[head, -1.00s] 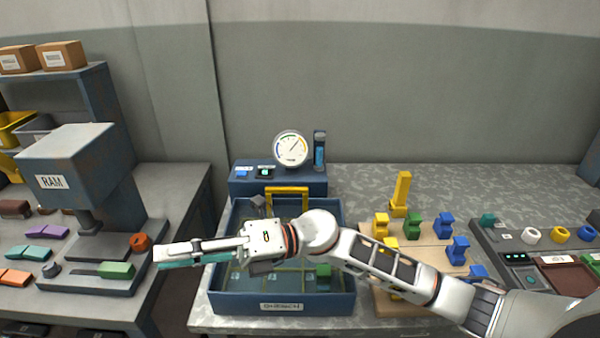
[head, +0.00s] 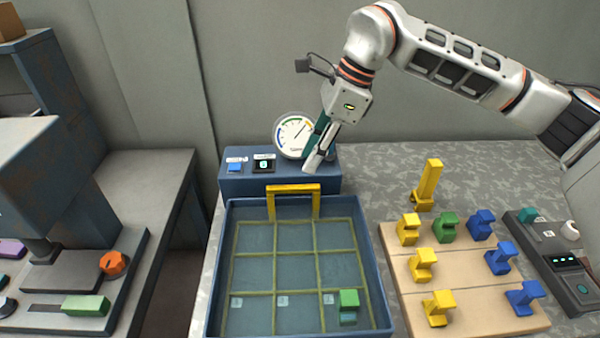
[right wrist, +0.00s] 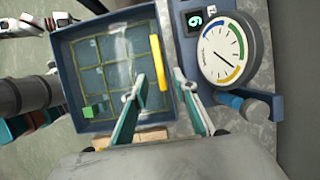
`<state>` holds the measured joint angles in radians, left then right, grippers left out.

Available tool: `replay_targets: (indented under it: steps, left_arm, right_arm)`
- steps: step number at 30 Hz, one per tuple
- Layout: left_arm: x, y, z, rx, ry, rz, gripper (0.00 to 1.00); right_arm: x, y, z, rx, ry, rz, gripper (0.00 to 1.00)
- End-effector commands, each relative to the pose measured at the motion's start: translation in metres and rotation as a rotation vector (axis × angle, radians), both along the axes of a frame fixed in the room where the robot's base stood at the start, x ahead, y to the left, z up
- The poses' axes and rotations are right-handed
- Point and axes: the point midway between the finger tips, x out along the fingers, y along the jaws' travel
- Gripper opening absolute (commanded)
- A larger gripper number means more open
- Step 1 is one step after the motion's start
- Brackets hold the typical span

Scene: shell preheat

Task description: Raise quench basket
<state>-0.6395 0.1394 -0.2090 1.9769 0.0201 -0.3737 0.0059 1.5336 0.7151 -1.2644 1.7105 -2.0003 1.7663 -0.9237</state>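The quench basket is a yellow-green grid (head: 273,255) sitting low in the water of the blue quench tank (head: 380,290). Its yellow handle (head: 293,188) stands upright at the tank's far side; it also shows in the right wrist view (right wrist: 158,62). A green block (head: 348,299) is in the near right compartment. My right gripper (head: 312,160) points down above and beyond the handle, in front of the gauge. In the right wrist view its fingers (right wrist: 158,88) are apart, with nothing between them; the handle appears below, not gripped.
A round gauge (head: 293,135) stands on a blue console (head: 232,184) with a blue button, close behind my right gripper. To the right are a wooden board (head: 460,288) with several coloured pieces and a yellow upright piece (head: 430,182). A press (head: 60,190) stands left.

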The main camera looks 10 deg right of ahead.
Motion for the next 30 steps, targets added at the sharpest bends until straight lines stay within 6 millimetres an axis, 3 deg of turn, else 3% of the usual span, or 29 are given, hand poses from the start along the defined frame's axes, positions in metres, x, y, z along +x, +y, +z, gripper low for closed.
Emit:
replay_targets:
  steps: [15, 27, 30]
  left_arm:
    - [-0.005, 0.000, -0.006, 0.003, 0.011, -0.001, 0.00]
    - [-0.003, 0.001, -0.004, 0.003, 0.005, 0.000, 0.00]
    - [-0.003, 0.001, -0.004, 0.003, 0.005, 0.000, 0.00]
  right_arm:
    - [0.005, 0.026, -0.063, 0.001, 0.002, 0.000, 0.28]
    - [0.005, 0.029, -0.070, 0.002, 0.001, 0.001, 0.28]
    - [0.005, 0.029, -0.070, 0.002, 0.001, 0.001, 0.02]
